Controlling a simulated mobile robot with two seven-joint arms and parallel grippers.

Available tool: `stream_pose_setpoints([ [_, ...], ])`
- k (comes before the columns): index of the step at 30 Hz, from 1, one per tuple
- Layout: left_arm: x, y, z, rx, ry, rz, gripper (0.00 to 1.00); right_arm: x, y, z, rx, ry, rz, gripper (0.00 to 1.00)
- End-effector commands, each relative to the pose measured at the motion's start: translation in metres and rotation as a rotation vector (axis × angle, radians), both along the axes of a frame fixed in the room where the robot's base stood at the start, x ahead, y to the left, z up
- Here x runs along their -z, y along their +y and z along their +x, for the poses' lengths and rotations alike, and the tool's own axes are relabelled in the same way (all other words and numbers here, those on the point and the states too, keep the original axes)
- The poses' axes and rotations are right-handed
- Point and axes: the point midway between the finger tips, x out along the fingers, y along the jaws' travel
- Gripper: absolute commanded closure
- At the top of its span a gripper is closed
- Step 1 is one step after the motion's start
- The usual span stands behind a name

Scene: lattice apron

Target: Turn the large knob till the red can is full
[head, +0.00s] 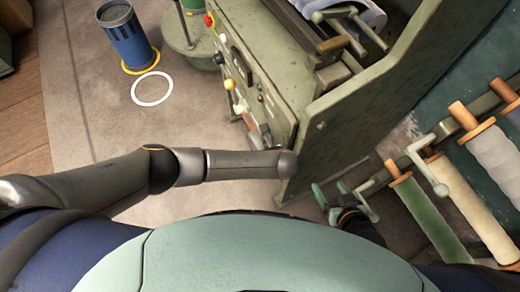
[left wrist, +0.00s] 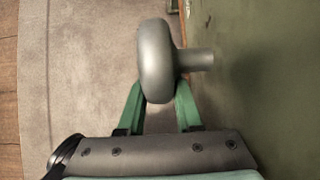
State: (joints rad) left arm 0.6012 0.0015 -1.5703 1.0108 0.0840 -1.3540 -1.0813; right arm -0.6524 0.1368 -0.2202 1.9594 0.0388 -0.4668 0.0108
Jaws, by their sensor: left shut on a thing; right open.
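The large knob (left wrist: 155,62) is a thick grey disc on a short stem, which comes out of the green panel at the right of the left wrist view. My left gripper (left wrist: 160,88) has its green fingers on either side of the disc's near edge and is shut on it. In the head view my left forearm reaches in front of the panel and I cannot make out that gripper clearly. My right gripper (head: 332,193) is open, its green fingers apart beside a crank handle at the lower right. No red can shows in either view.
A blue can (head: 129,42) stands in a yellow ring on the floor, beside an empty white ring (head: 152,75). The green machine (head: 375,105) carries small knobs and levers. Rollers (head: 465,195) with cranks stand at the right.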

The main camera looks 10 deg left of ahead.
Motion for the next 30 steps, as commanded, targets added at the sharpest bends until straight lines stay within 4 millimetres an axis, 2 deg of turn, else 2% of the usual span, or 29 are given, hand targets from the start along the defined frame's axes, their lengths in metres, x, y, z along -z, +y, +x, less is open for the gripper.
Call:
stream_pose_setpoints([
  [13,-0.0004,0.0015,0.001,-0.001,-0.01,0.011,1.0,-0.0034,0.0018,0.0014,-0.002,-0.004,0.005,0.24],
  [14,-0.0004,0.0015,0.001,0.0,-0.011,0.011,0.63,-0.0035,0.002,0.0015,-0.002,-0.005,0.005,0.24],
  [18,-0.0003,0.0012,0.0008,0.0,-0.01,0.01,0.47,-0.0036,0.0021,0.0017,-0.002,-0.005,0.005,0.24],
  [21,-0.0001,0.001,0.0007,0.0,-0.009,0.009,0.36,-0.0036,0.0022,0.0016,-0.002,-0.006,0.004,0.24],
  [30,-0.0028,-0.0008,-0.0011,0.001,-0.008,0.006,0.36,-0.0056,0.0022,0.0022,-0.002,-0.008,0.005,0.24],
])
